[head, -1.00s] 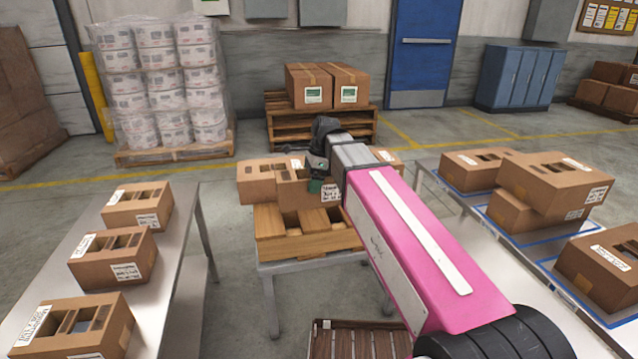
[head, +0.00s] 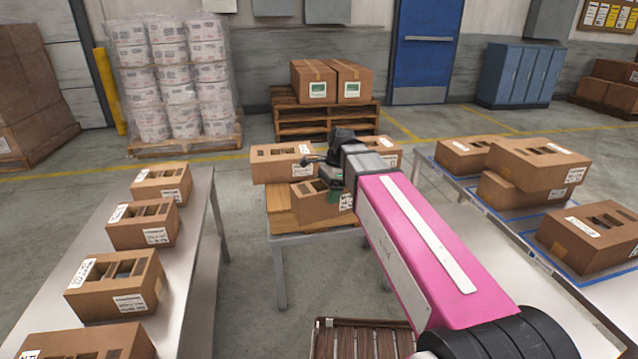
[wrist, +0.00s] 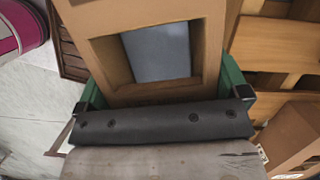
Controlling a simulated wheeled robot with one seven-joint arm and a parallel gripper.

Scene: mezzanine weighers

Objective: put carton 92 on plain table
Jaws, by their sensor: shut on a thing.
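My gripper (head: 335,180) is shut on a brown carton (head: 318,206) with a windowed opening, above the wooden crate on the small middle table. In the wrist view my gripper (wrist: 162,90) has its green fingers on either side of the carton (wrist: 108,68), and something grey shows through its opening. Its white label is too small to read, so I cannot confirm the number 92. The left table (head: 192,262) has a bare grey top without markings and bears a row of open cartons. The right table (head: 470,237) has blue outlines on its top.
A wooden crate (head: 281,208) and other cartons (head: 270,172) stand on the middle table. Cartons (head: 535,165) occupy the right table. A slatted wooden thing (head: 350,340) lies low in front. Floor (head: 245,285) is free between the left and middle tables.

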